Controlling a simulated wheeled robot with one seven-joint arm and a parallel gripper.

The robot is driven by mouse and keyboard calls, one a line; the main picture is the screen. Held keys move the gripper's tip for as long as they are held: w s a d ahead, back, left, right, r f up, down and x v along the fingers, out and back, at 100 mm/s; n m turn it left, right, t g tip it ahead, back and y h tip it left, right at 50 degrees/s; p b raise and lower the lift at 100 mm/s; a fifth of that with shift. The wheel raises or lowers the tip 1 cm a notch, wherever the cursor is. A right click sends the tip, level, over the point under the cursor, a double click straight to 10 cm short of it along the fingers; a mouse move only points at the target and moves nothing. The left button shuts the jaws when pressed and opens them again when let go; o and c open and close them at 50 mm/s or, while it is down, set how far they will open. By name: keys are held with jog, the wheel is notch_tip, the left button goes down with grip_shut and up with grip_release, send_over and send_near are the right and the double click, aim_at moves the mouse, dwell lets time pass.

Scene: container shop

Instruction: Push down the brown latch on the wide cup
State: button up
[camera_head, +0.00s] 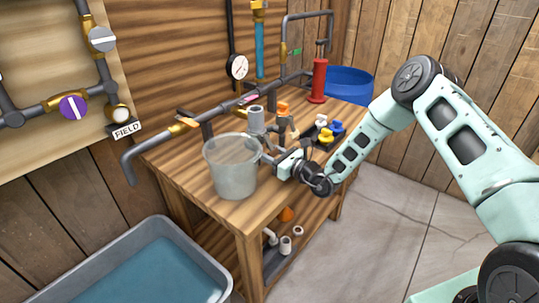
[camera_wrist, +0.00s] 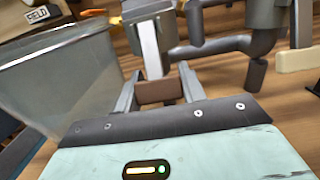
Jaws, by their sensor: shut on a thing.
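The brown latch (camera_wrist: 158,92) is a small brown block at the near end of a silver lever arm in the wrist view. The lever joins a dark grey fitting (camera_wrist: 147,9), which appears to be the wide cup; only part of it shows at the top edge. In the head view a grey upright cup-like fitting (camera_head: 256,119) stands on the bench behind the clear bucket. My gripper (camera_wrist: 158,90) has a finger on each side of the brown latch and is shut on it. In the head view my gripper (camera_head: 272,159) is low beside the bucket, and I cannot make out the latch there.
The clear bucket (camera_head: 232,175) stands close to the left of my gripper and also fills the left of the wrist view (camera_wrist: 65,80). Grey pipes (camera_wrist: 225,45) lie just beyond the latch. Yellow and blue pieces (camera_head: 326,137) and a red pump (camera_head: 318,80) are farther right.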

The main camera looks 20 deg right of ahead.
jog(key=shift+w+a+f+t+y+b, duration=0.2)
jog(key=shift+w+f+t+y+b, duration=0.15)
jog(key=shift+t+b, duration=0.4)
jog(key=shift+r+b, duration=0.1)
jog(key=shift+b, duration=0.35)
jog(key=shift+a+r+y, duration=0.1)
jog(key=shift+r+y, duration=0.15)
jog(key=o, duration=1)
jog(key=v, duration=0.5)
jog(key=r+v, duration=0.1)
jog(key=v, duration=0.3)
jog(key=r+b+v, duration=0.1)
jog(key=v, duration=0.4)
jog(key=shift+s+d+r, duration=0.15)
jog(key=shift+s+d, duration=0.2)
jog(key=shift+s, duration=0.15)
